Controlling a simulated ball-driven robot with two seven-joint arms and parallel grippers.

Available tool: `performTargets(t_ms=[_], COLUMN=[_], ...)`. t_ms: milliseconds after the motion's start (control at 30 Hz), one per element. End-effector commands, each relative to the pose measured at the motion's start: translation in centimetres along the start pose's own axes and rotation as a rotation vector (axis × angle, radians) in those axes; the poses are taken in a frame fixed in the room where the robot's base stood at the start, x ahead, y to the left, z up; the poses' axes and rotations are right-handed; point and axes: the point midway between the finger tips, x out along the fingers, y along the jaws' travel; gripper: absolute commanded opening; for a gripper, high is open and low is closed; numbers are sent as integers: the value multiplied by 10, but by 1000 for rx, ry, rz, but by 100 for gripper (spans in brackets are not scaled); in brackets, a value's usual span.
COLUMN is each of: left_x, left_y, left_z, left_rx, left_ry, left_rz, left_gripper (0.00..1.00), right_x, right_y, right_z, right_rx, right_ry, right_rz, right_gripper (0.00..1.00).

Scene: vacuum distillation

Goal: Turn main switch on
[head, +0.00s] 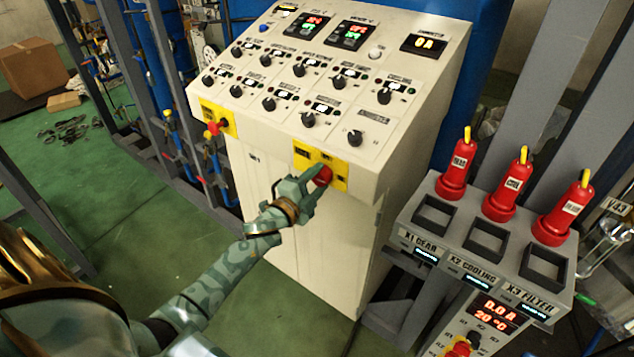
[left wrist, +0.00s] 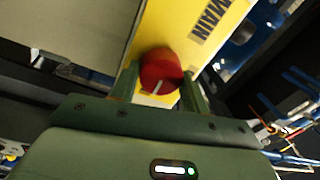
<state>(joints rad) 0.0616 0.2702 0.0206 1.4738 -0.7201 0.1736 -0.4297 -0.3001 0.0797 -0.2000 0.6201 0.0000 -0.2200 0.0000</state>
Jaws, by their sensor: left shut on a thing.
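The main switch is a red knob (head: 322,175) on a yellow plate (head: 339,182) at the front edge of the cream control cabinet. In the left wrist view the red knob (left wrist: 160,72) sits on the yellow plate (left wrist: 210,25) with the word MAIN, and a white mark shows on the knob. My left gripper (head: 314,180) is at the knob; in the left wrist view its fingers (left wrist: 160,90) are on both sides of the knob, shut on it. The fingers hide part of the knob. My right gripper is not in view.
The cabinet's sloped panel (head: 330,85) carries several black knobs and lit displays. Another yellow plate (head: 217,117) with a red knob is at its left. A grey stand (head: 480,250) with several red plugs (head: 515,185) is close on the right. Green floor (head: 130,200) is open at left.

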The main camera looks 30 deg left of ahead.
Motion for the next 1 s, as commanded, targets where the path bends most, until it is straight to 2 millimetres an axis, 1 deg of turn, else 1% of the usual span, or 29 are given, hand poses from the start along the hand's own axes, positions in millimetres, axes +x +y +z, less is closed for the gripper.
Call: performTargets(t_ms=[200, 667, 700, 733, 767, 1000], left_x=[0, 0, 0, 0, 0, 0], left_y=[2, 2, 2, 2, 2, 1], left_z=[0, 0, 0, 0, 0, 0], left_rx=[48, 60, 60, 60, 60, 58], left_ry=[3, 2, 2, 2, 2, 3], left_rz=[3, 4, 4, 4, 3, 2], left_gripper=[23, 23, 54, 62, 67, 67], right_x=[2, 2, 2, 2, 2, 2], right_y=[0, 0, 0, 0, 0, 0], right_z=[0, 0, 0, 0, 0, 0], right_rx=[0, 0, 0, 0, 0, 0], right_ry=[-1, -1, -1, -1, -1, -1], right_rz=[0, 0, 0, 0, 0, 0], right_gripper=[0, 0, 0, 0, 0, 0])
